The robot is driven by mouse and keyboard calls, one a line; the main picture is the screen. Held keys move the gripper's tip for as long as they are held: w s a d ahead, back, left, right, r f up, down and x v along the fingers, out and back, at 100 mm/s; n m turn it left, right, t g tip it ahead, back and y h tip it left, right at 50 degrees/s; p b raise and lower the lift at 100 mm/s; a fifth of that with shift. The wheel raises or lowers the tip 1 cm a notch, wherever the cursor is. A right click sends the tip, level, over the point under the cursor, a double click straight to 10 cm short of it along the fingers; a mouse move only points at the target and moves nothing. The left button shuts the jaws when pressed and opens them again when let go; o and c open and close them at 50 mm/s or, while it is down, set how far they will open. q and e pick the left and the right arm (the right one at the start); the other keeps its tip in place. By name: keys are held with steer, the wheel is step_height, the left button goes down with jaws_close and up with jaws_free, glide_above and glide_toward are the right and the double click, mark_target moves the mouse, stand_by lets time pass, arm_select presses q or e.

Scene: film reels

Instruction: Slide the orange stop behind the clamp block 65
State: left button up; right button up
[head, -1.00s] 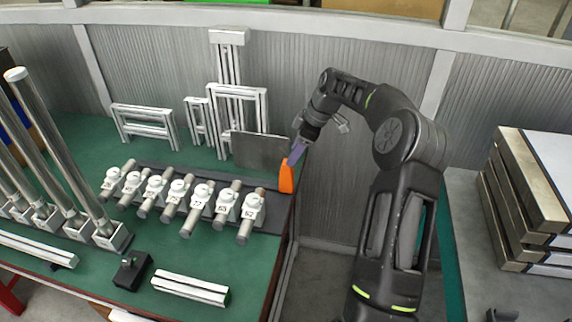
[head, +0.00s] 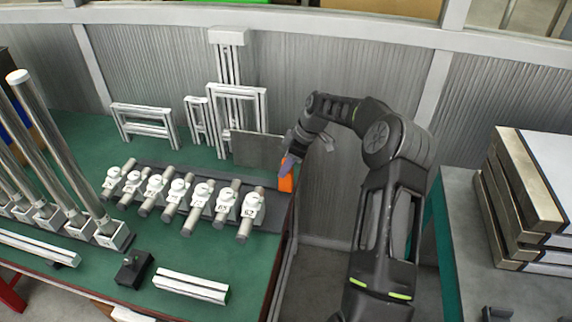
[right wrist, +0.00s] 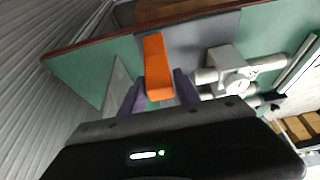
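The orange stop (head: 286,184) stands upright at the right end of the dark rail, right of the clamp block labelled 62 (head: 251,208). The clamp block that seems to read 65 (head: 226,203) is just left of that one; its number is small. My right gripper (head: 287,166) is at the stop's upper part and covers it in the head view. In the right wrist view the orange stop (right wrist: 157,70) lies between the two purple fingers (right wrist: 160,78), with what look like narrow gaps beside it. My left gripper is out of view.
More white clamp blocks with grey rods line the rail (head: 160,172) to the left. A grey plate (head: 258,150) and aluminium frames (head: 240,105) stand behind. A black block (head: 132,270) and a white profile (head: 190,286) lie in front. The green table's right edge is close.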

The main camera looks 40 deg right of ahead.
jaws_close()
stand_by(1.0)
